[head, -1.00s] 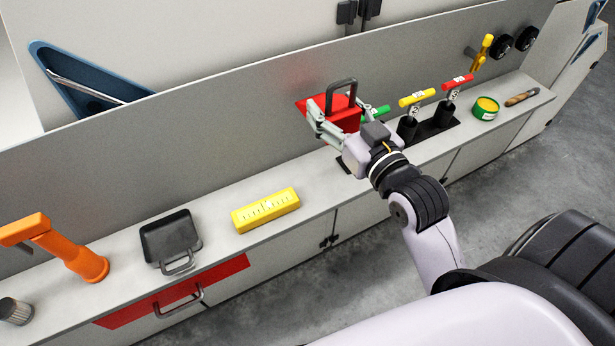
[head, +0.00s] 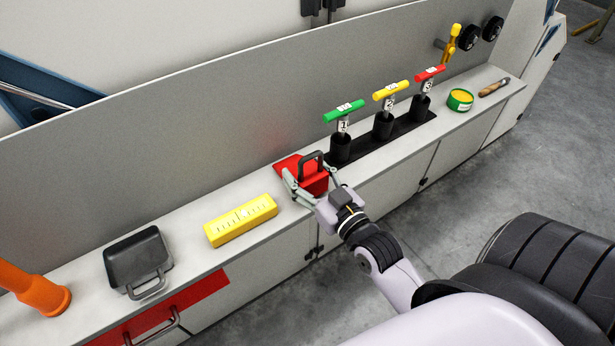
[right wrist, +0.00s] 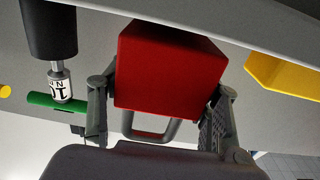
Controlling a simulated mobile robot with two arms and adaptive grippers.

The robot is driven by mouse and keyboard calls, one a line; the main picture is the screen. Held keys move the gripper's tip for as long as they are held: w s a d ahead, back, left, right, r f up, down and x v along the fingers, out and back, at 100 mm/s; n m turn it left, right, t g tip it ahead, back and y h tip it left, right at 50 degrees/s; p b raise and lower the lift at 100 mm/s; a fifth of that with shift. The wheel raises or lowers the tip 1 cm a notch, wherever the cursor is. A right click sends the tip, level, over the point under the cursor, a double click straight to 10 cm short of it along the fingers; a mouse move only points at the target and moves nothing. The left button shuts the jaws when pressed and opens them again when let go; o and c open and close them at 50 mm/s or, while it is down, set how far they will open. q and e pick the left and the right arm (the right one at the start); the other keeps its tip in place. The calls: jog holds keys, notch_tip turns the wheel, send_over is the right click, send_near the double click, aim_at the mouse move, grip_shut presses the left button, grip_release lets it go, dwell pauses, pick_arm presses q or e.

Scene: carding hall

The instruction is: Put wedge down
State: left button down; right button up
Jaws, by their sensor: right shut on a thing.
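The wedge (head: 315,181) is a red block with a dark grey loop handle (head: 312,158). My right gripper (head: 313,187) is shut on it, with one finger on each side. It is at the shelf (head: 190,214), between a yellow block and the black lever base. I cannot tell whether its underside touches the shelf. In the right wrist view the red wedge (right wrist: 170,70) sits between the two fingers (right wrist: 163,108), with the handle partly hidden. My left gripper is not in view.
The yellow scale-marked block (head: 240,220) is close left of the wedge. Green (head: 344,110), yellow (head: 391,91) and red (head: 429,73) T-handles stand right of it. A dark pan (head: 138,260) lies farther left. A grey panel (head: 180,160) rises behind the shelf.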

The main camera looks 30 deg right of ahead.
jog(key=shift+f, duration=0.4)
jog(key=shift+f, duration=0.1)
jog(key=o, duration=1.6)
jog(key=shift+f, duration=0.1)
jog(key=shift+s+d+b, duration=0.15)
jog(key=shift+s+b, duration=0.3)
jog(key=shift+s, duration=2.55)
jog(key=shift+s+d+b, duration=0.1)
jog(key=shift+s+b, duration=0.3)
jog(key=shift+s, duration=2.6)
